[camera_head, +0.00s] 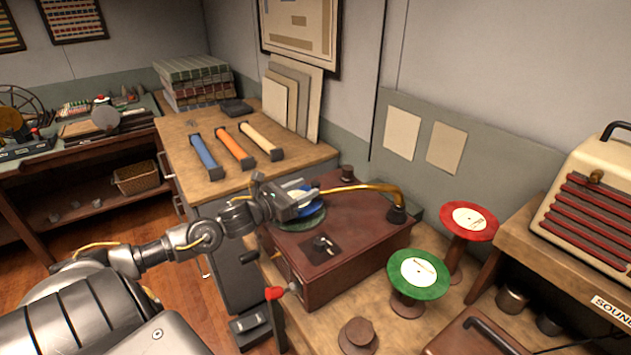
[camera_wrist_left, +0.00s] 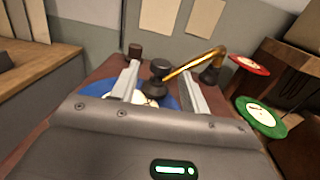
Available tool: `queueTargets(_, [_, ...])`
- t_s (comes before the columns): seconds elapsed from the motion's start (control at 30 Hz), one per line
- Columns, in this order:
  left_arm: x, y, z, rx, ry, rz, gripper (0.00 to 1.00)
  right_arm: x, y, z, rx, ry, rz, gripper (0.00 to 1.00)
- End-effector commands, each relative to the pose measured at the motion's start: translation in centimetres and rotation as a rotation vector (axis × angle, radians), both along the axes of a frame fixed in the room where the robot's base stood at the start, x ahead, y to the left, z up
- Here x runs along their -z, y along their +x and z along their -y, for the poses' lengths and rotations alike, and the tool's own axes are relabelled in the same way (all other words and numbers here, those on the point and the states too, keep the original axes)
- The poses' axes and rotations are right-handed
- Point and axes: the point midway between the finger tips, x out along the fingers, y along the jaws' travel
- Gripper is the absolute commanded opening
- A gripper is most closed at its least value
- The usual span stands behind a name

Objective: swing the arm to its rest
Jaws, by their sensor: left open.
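In the left wrist view, the brass arm (camera_wrist_left: 198,61) ends in a dark round head (camera_wrist_left: 159,70) above the blue record (camera_wrist_left: 99,88). My left gripper (camera_head: 313,199) is open over the record. The dark head shows between its two fingers (camera_wrist_left: 160,80); I cannot tell whether they touch it. A short dark post (camera_head: 347,172) stands at the box's back edge. My right gripper is out of view.
Red (camera_head: 468,220) and green (camera_head: 418,273) discs on stands are right of the box. A cream radio (camera_head: 595,195) is far right. Blue, orange and yellow tubes (camera_head: 259,141) lie on the back bench.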

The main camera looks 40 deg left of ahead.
Motion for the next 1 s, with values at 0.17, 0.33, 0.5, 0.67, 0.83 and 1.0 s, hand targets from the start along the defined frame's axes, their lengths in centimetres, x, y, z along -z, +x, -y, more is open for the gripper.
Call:
queueTargets(0.17, [-0.4, 2.5, 0.6, 0.002, -0.003, 0.003, 0.46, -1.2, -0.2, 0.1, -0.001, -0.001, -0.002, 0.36])
queueTargets(0.33, [-0.2, 3.9, 0.8, 0.001, -0.001, 0.001, 0.46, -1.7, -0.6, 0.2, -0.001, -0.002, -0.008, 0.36])
queueTargets(0.5, [-0.1, 4.4, 1.0, 0.003, 0.000, 0.000, 0.46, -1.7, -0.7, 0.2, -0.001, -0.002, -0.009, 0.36])
queueTargets(0.67, [0.0, 4.4, 1.0, 0.003, 0.000, -0.001, 0.46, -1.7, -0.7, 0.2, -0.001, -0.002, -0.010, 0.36])
queueTargets(0.83, [0.0, 4.4, 1.0, 0.003, 0.000, -0.001, 0.34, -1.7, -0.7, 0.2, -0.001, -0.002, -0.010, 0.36])
queueTargets(1.0, [0.0, 4.4, 1.0, 0.003, 0.000, 0.000, 0.12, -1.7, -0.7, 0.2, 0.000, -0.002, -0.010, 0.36])
